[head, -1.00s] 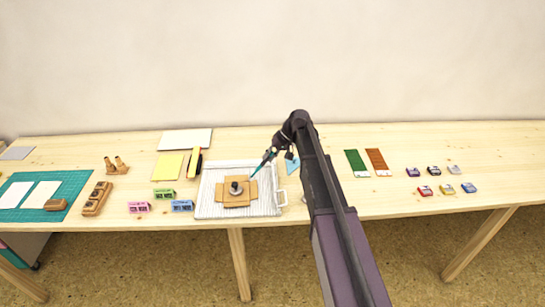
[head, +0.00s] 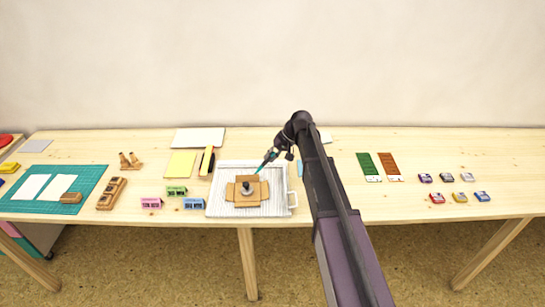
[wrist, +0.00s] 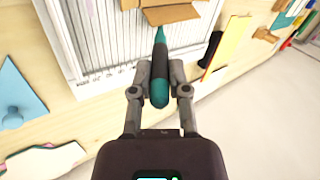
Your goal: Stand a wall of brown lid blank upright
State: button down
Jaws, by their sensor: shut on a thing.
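The brown lid blank (head: 248,203) lies on a white ribbed board (head: 222,208), with flaps around its middle. A dark, round knobbed weight (head: 246,188) sits on its centre. My gripper (wrist: 160,78) is shut on a teal and black pointed tool (wrist: 160,65). The tool's tip points at the blank's nearest flap (wrist: 170,13) in the wrist view, and the blank's far part is cut off there. In the head view my gripper (head: 274,153) is behind and right of the blank. I cannot tell whether the tip touches it or how far the flap is tilted.
The board has a white handle (head: 293,199) on its right. Pink (head: 151,203), green (head: 176,191) and blue (head: 194,204) blocks stand to its left. Green (head: 367,166) and brown strips (head: 389,165) and several small inkpads (head: 460,197) lie to the right.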

jog(key=shift+s+r+p, duration=0.2)
jog(key=shift+s+r, duration=0.1)
jog(key=shift+s, duration=0.25)
jog(key=shift+s+r+p, duration=0.2)
jog(key=shift+s+r, duration=0.1)
jog(key=shift+s, duration=0.2)
jog(key=shift+w, duration=0.1)
jog(key=shift+w+r+p, duration=0.4)
jog(key=shift+w+p, duration=0.05)
jog(key=shift+w, duration=0.3)
dwell(0.3)
jog(key=shift+w+r+p, duration=0.25)
jog(key=shift+r+p, duration=1.6)
jog(key=shift+r, duration=0.05)
jog(key=shift+w+r+p, duration=0.2)
jog(key=shift+r+p, duration=1.65)
